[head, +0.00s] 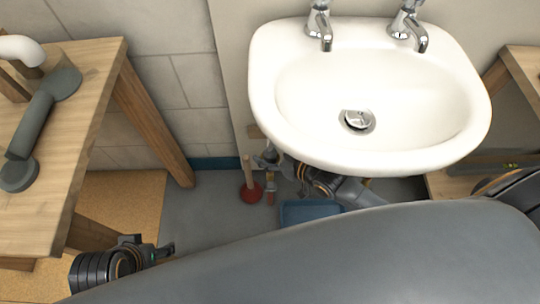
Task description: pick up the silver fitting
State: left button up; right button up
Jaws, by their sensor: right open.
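A small silvery piece (266,157) shows just below the sink's front left edge. It may be the silver fitting, but it is small and partly covered. My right gripper (287,170) is under the sink's front edge, close to the right of that piece. It is open, and the sink rim hides part of it. I cannot tell whether it touches the piece. My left gripper (165,249) is at the lower left, near the wooden bench and far from the sink. Its finger gap cannot be made out.
A white sink (462,128) with two chrome taps hangs on the wall. A red plunger (251,192) and a blue tray (297,212) are on the floor below. A wooden bench (95,95) at left carries grey and white pipe pieces. Grey floor between bench and plunger is clear.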

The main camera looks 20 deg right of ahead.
jog(key=shift+c, duration=0.2)
grip_shut()
jog(key=shift+r, duration=0.1)
